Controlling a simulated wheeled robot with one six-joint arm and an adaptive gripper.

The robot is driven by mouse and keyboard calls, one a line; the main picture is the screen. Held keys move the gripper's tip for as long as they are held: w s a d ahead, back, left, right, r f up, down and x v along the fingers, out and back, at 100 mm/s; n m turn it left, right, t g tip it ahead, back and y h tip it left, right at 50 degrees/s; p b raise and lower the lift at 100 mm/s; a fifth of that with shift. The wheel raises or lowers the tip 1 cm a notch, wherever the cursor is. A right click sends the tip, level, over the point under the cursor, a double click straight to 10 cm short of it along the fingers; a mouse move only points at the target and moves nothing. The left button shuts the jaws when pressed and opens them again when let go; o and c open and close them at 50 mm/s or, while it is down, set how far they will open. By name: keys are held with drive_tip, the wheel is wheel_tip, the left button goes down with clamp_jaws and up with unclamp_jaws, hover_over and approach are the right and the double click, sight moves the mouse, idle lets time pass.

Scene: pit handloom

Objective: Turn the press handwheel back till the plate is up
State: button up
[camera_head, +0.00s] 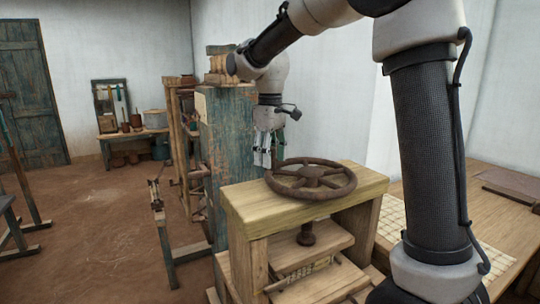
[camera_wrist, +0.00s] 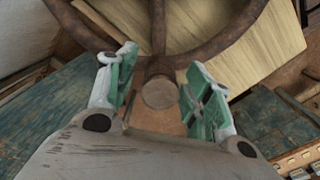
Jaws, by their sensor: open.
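The press handwheel (camera_head: 311,179) is a rusty brown spoked wheel lying flat above the press's wooden top beam (camera_head: 245,203). A screw (camera_head: 307,235) runs down below the beam to the wooden press plate (camera_head: 317,252). The gap between beam and plate shows, but I cannot tell the plate's full travel. My gripper (camera_head: 265,158) points down at the wheel's far left edge. In the wrist view my gripper (camera_wrist: 158,88) is open, its green-padded fingers apart with a brown knob (camera_wrist: 159,93) showing between them. The wheel's rim and spokes (camera_wrist: 213,47) lie beyond. Contact with the knob is unclear.
A tall blue-green cabinet (camera_head: 226,150) stands close behind the press at left. A wooden table (camera_head: 490,225) with a gridded sheet lies at right. The white wall is behind. Open earth floor (camera_head: 100,225) lies to the left.

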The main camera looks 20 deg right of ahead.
sight(308, 192)
clamp_jaws()
drive_tip(key=shift+s, duration=0.1)
drive_tip(key=shift+s+a+n, duration=0.35)
drive_tip(key=shift+s+n, duration=0.25)
drive_tip(key=shift+n, duration=0.1)
drive_tip(key=shift+s+a+n, duration=0.3)
drive_tip(key=shift+s+n, duration=0.25)
drive_tip(key=shift+n, duration=0.15)
drive_tip(key=s+n, duration=0.5)
drive_tip(key=shift+s+a, duration=0.15)
drive_tip(key=shift+a, duration=0.15)
drive_tip(key=s+n, duration=0.2)
drive_tip(key=s+d+n, duration=0.1)
drive_tip(key=n, duration=0.1)
drive_tip(key=s+d+n, duration=0.1)
drive_tip(key=s+n, duration=0.1)
drive_tip(key=shift+s+d+n, duration=0.25)
drive_tip(key=shift+s+n, duration=0.1)
drive_tip(key=shift+n, duration=0.05)
drive_tip(key=shift+s+d+n, duration=0.8)
drive_tip(key=shift+n, duration=0.3)
drive_tip(key=shift+s+d+n, duration=0.6)
drive_tip(key=shift+d+n, duration=0.3)
drive_tip(key=shift+n, duration=0.2)
